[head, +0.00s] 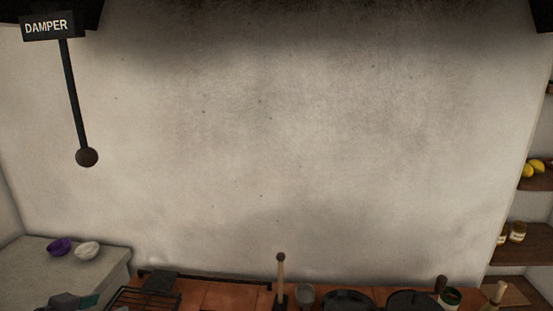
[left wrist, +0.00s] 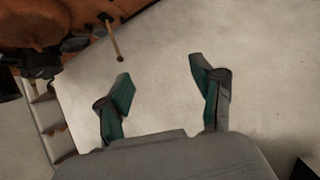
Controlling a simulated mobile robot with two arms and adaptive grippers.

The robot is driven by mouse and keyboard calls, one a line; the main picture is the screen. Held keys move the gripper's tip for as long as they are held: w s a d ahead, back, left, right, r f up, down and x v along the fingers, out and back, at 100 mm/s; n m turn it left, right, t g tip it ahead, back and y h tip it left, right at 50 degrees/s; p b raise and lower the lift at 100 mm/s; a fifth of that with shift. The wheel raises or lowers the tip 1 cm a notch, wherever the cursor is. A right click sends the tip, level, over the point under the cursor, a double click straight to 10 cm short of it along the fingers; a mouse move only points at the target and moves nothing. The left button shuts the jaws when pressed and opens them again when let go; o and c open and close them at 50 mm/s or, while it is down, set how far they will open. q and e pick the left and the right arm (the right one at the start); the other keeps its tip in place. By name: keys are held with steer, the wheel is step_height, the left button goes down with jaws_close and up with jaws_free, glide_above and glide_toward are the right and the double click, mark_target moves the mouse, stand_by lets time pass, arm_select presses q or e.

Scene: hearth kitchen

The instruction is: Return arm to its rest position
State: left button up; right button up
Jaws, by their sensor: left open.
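My left gripper (left wrist: 160,78) is open in the left wrist view. Its two dark fingers with teal pads stand apart, with only pale wall behind the gap, so it holds nothing. In the head view a dark and teal piece at the bottom left edge looks like part of my left gripper (head: 75,300); the rest of it is cut off by the frame. My right gripper does not show in either view.
A damper lever (head: 74,100) hangs at the upper left. A purple bowl (head: 59,247) and a white bowl (head: 88,250) sit on the left ledge (head: 105,267). Pans (head: 347,300) and a wooden-handled tool (head: 281,272) line the tiled counter. Shelves (head: 520,255) stand right.

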arm_select(q)
steer(key=s+d+f+n+g+y, duration=0.1)
steer(key=s+d+f+g, duration=0.2)
steer(key=s+d+f, duration=0.35)
steer(key=s+d+f+g, duration=0.2)
steer(key=s+d+f, duration=0.1)
steer(key=s+f, duration=0.5)
steer(key=s+d+f+n+g+y, duration=0.1)
steer(key=s+d+f+g, duration=0.25)
steer(key=s+f, duration=0.35)
steer(key=s+f+b, duration=0.2)
steer(key=f, duration=1.4)
steer(key=s+f+b, duration=0.2)
steer(key=f, duration=1.3)
steer(key=s+a+f+g+b, duration=0.2)
steer(key=s+f, duration=1.3)
steer(key=f, duration=0.2)
steer(key=shift+s+a+f+m, duration=0.15)
steer(key=shift+s+m, duration=0.15)
